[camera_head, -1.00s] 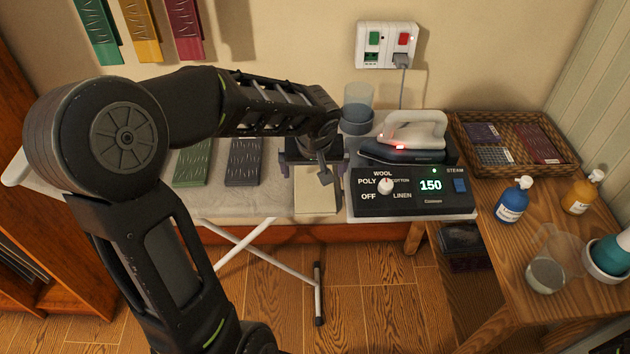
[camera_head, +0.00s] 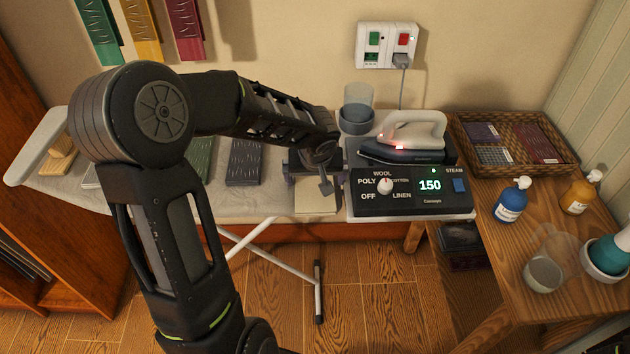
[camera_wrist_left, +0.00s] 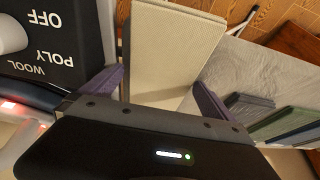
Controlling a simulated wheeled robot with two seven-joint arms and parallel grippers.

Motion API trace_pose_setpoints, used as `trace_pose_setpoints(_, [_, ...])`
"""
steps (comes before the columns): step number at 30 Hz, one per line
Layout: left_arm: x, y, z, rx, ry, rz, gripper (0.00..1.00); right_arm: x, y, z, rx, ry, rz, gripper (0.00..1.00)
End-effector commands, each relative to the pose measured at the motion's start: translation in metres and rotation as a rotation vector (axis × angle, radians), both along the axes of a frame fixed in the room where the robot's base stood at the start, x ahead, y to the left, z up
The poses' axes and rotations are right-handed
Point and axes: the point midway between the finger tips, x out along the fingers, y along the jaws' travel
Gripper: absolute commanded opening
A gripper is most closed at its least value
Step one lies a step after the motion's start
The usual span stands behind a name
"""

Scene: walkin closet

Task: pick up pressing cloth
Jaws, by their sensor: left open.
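The pressing cloth looks like a cream folded pad (camera_head: 316,203) lying on the ironing board (camera_head: 262,204), just left of the iron station. It fills the upper middle of the left wrist view (camera_wrist_left: 172,55). My left gripper (camera_head: 316,180) is above the cloth, pointing down, and hides its rear part. In the left wrist view the two purple fingers (camera_wrist_left: 158,95) are apart, one on each side of the cloth's near part. I cannot tell whether they touch it. My right gripper is not in view.
The iron station (camera_head: 415,195) with its iron (camera_head: 405,140) stands close right of my gripper. A clear cup (camera_head: 357,108) is behind. Dark and green folded cloths (camera_head: 244,162) lie left. A wicker tray (camera_head: 513,170) and bottles (camera_head: 512,200) are on the wooden table.

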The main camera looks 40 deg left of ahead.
Motion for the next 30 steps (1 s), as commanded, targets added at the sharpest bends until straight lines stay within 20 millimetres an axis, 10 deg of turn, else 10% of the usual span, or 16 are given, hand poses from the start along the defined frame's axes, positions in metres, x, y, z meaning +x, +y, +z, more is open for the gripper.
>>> trace_pose_setpoints(8, [-0.0001,-0.0001,0.0001,0.0,0.0,0.0,0.98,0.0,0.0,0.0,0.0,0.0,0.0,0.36])
trace_pose_setpoints(30, [0.0,-0.0001,0.0004,0.0,0.0,0.0,0.46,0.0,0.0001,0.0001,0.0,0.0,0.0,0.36])
